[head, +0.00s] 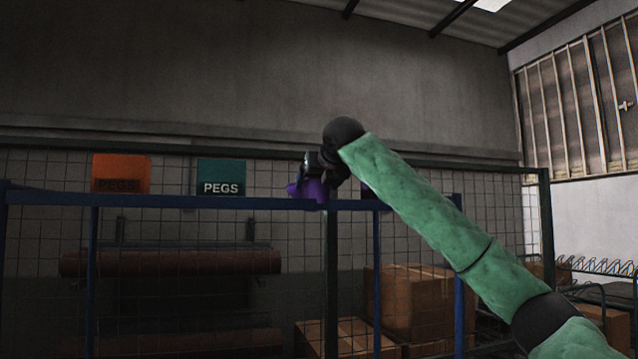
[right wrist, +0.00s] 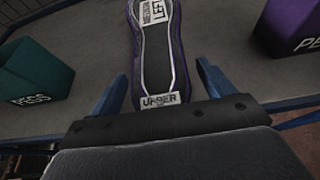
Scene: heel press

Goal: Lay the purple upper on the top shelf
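The purple upper (right wrist: 158,50) shows in the right wrist view, long and purple-edged with a dark middle, marked "LEFT" and "UPPER". My right gripper (right wrist: 162,85) has its two blue fingers spread on either side of the upper, with a gap clearest on the right. In the head view, the purple upper (head: 310,190) is at the front rail of the top shelf (head: 150,200), under my right gripper (head: 318,180). The wrist view shows the grey shelf beneath it. I cannot tell whether it rests fully there. My left gripper is out of view.
An orange bin (head: 121,173) and a teal bin (head: 221,176), both marked "PEGS", stand on the shelf to the left. A purple bin (right wrist: 292,28) stands right of the upper. Cardboard boxes (head: 415,300) and a brown roll (head: 170,262) are lower down.

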